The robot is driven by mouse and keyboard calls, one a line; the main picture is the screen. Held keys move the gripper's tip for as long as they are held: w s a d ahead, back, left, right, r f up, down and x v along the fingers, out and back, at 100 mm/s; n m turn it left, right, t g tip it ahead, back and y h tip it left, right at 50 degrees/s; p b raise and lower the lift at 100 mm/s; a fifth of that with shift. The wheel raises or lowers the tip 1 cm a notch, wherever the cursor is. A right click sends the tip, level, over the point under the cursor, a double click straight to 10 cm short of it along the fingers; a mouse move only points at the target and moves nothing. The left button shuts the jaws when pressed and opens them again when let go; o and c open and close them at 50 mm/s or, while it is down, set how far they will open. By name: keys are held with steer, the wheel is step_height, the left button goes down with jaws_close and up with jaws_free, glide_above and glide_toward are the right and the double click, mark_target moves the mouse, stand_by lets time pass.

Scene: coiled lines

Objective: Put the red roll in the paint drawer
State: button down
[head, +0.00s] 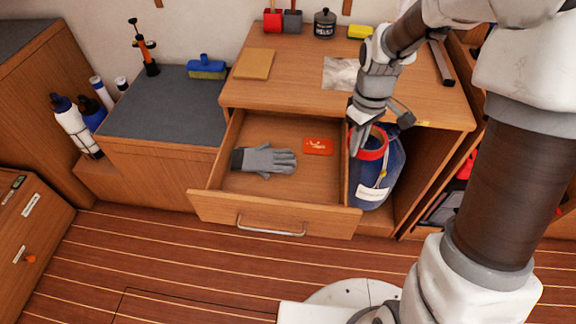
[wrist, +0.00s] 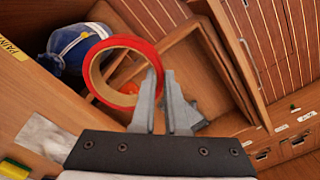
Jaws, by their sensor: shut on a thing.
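The red roll (head: 382,139) is a red ring with a tan inner face, also large in the wrist view (wrist: 112,44). My gripper (head: 357,140) is shut on its rim, at the fingertips (wrist: 161,76). The roll is held up near the right side of an open wooden drawer (head: 225,207), in front of the cabinet. The drawer holds a grey glove (head: 265,160) and a small red-orange card (head: 318,147). In the wrist view the drawer (wrist: 203,80) lies behind and right of the roll, and my fingers hide part of it. A yellow label (wrist: 12,48) reads "PAINT".
A blue bag or container (head: 372,192) with a white label stands in the open compartment right of the drawer. The cabinet top holds a tan pad (head: 254,64), a dark can (head: 325,24) and a yellow block (head: 360,32). The drawer's front left floor is clear.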

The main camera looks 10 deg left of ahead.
steer(key=s+a+f+n+b, duration=0.35)
steer(key=f+n+b, duration=0.4)
steer(key=n, duration=0.45)
steer(key=n+b, duration=0.3)
steer(key=b, duration=0.1)
glide_toward(325, 197)
steer(key=f, duration=0.2)
steer(key=s+f, duration=0.1)
steer(key=f, duration=0.1)
steer(key=s+f, duration=0.1)
steer(key=f, duration=0.1)
steer(key=shift+a+f, duration=0.15)
steer(key=shift+f, duration=0.05)
steer(key=shift+f+b, duration=0.2)
steer(key=shift+b, duration=0.1)
steer(key=c, duration=0.9)
jaws_free()
steer(key=shift+r, duration=0.1)
